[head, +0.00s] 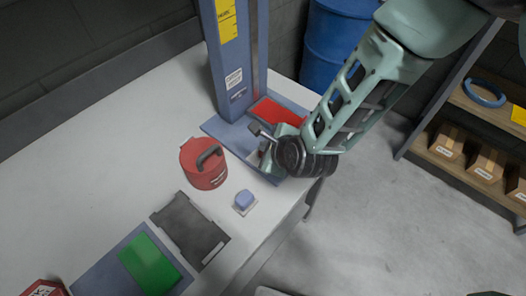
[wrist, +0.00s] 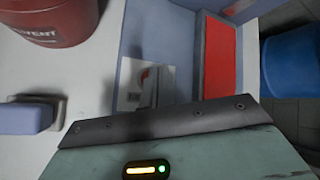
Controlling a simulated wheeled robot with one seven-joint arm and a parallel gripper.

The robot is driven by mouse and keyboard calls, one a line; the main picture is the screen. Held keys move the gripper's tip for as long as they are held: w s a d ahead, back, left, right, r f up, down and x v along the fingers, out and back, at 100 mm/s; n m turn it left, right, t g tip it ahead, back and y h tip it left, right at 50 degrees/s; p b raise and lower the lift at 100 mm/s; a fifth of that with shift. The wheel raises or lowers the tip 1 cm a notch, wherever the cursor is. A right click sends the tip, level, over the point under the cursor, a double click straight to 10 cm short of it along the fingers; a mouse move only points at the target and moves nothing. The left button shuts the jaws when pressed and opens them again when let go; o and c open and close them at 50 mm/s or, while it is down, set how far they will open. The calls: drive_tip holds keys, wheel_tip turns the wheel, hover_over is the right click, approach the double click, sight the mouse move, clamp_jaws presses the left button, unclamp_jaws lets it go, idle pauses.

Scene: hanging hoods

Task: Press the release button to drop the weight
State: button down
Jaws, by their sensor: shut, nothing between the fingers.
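A blue button (head: 244,198) sits on a small pale base on the bench, near its front edge. A blue block, likely this button (wrist: 25,118), shows at the left edge in the wrist view. My gripper (head: 264,143) is shut and empty, low over the blue base plate of the tall blue column (head: 232,62), right of and beyond the button. My gripper (wrist: 158,88) also shows in the wrist view, apart from the blue block. A red pad (head: 275,110) lies on the base plate. I cannot make out a raised weight.
A red can with a dark handle (head: 205,170) stands left of the button. A dark tray (head: 190,230) and a green panel (head: 150,262) lie in front. A blue barrel (head: 335,42) and a shelf with boxes (head: 450,142) stand off the bench. The bench's left side is clear.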

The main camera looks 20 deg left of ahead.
drive_tip(key=shift+f, duration=0.1)
drive_tip(key=shift+f+b, duration=0.35)
drive_tip(key=shift+b, duration=0.15)
drive_tip(key=shift+f+b, duration=0.35)
drive_tip(key=shift+b, duration=0.05)
idle(0.5)
drive_tip(key=shift+r, duration=0.1)
drive_tip(key=shift+r+p, duration=0.4)
drive_tip(key=shift+r, duration=0.3)
drive_tip(key=shift+r+p, duration=1.55)
drive_tip(key=shift+r, duration=0.95)
